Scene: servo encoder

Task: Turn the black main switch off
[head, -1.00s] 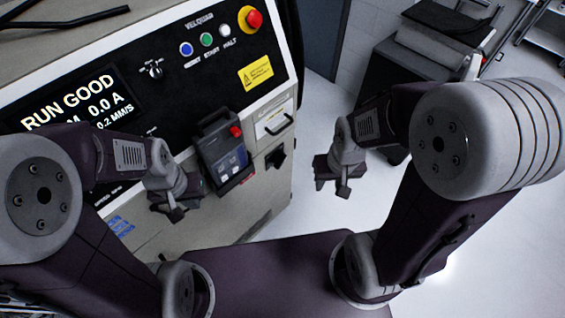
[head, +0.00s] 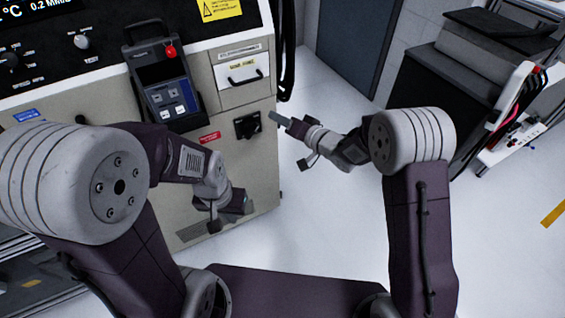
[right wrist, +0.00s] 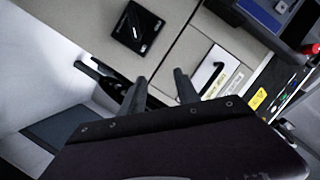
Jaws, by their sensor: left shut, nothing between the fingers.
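The black main switch (head: 247,125) is a square black rotary switch on the lower beige front of the machine, near its right edge. It also shows at the top of the right wrist view (right wrist: 137,28). Its handle setting is too small to tell. My right gripper (head: 276,117) is just to the right of the switch in the head view, fingers pointing left toward the machine, apart from the switch. In the right wrist view its two fingers (right wrist: 160,85) stand apart with nothing between them. My left gripper (head: 244,201) is shut and empty, low in front of the machine.
A pendant (head: 163,85) with a red button hangs in a holder left of the switch. A drawer-like white panel with a black handle (head: 243,76) is above the switch. Black cables (head: 287,50) hang at the machine's right edge. The floor (head: 330,220) to the right is clear.

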